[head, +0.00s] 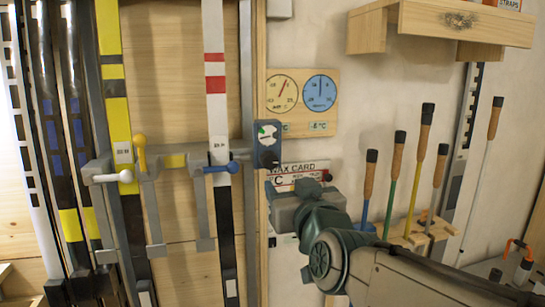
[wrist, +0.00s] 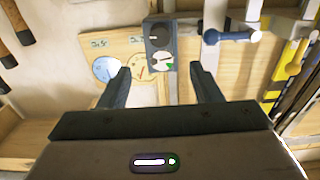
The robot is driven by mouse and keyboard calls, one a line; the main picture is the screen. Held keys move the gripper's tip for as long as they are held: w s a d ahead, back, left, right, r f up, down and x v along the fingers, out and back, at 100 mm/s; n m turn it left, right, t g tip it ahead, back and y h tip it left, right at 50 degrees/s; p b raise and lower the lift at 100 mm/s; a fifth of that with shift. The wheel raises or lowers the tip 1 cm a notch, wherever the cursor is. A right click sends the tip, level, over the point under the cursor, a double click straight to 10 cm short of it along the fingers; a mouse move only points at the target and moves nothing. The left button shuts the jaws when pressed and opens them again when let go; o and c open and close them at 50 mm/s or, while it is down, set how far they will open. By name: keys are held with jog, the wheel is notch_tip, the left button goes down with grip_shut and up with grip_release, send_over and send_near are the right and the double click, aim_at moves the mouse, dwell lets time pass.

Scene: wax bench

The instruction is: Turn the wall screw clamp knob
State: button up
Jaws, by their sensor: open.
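A blue-grey clamp unit (head: 268,143) is fixed at the right end of a grey rail on the wall. It has a white round gauge with a green mark. In the wrist view, which is upside down, the unit (wrist: 158,46) shows a dark round knob (wrist: 158,37) beside the gauge face. My gripper (wrist: 160,72) is open and empty. Its two fingers point toward the wall, with the unit framed between and beyond them. The fingers appear apart from the knob.
Skis stand at the left behind the rail, with white, yellow and blue (head: 221,168) handles. Two round gauges (head: 302,92) hang just right of the unit, above a wax card (head: 298,170). A wooden shelf (head: 450,22) and several cork-handled tools stand at the right.

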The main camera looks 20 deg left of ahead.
aim_at(271, 164)
jog(key=p+x, duration=0.4)
jog(key=x, duration=0.9)
jog(key=shift+w+a+f, duration=0.1)
jog(key=shift+w, duration=0.15)
jog(key=c, duration=1)
jog(key=shift+f, duration=0.1)
